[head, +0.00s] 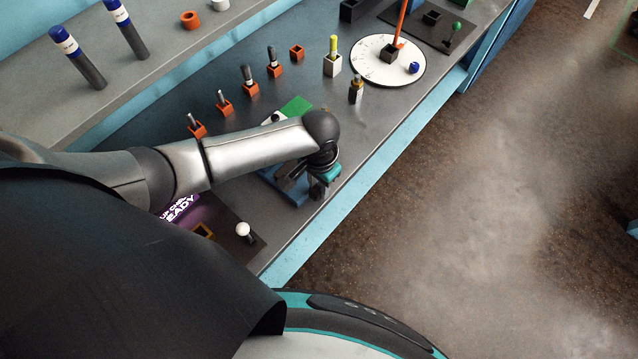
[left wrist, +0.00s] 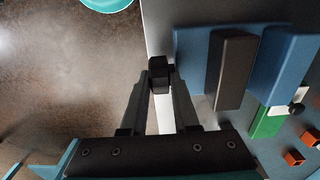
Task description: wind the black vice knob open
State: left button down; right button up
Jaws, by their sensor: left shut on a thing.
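The blue vice (head: 291,192) sits near the front edge of the grey bench, partly hidden under my left arm. In the left wrist view the vice (left wrist: 285,65) has blue parts and a dark jaw block (left wrist: 234,70). The black vice knob (left wrist: 160,68) sticks out past the bench edge side of the vice. My left gripper (head: 318,186) points down beside the vice. In the left wrist view my left gripper (left wrist: 160,86) is shut on the knob, one finger on each side. In the head view the knob is hidden or too small to tell. My right gripper is not in view.
A green plate (head: 296,107) lies behind the vice. Several orange holders (head: 251,88) stand in a row behind. A white round disc (head: 374,62) is farther along the bench. A white ball-topped lever (head: 243,230) is nearer me. The floor (head: 470,200) beside the bench is clear.

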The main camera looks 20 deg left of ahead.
pick_arm(q)
jog(key=shift+s+r+t+p, duration=0.15)
jog(key=shift+s+t+p, duration=0.1)
jog(key=shift+t+p, duration=0.65)
jog(key=shift+s+a+t+h+p, duration=0.15)
jog(key=shift+t+h+p, duration=0.35)
jog(key=shift+p, duration=0.3)
jog(key=shift+s+f+t+h, duration=0.15)
jog(key=shift+t+h, duration=0.25)
jog(key=shift+t, duration=0.5)
jog(key=shift+f+t+h, duration=0.1)
jog(key=shift+t+h, duration=0.2)
jog(key=shift+t, duration=0.7)
jog(key=c, duration=0.7)
grip_release()
jog(key=shift+o, duration=0.2)
jog(key=shift+s+a, duration=0.1)
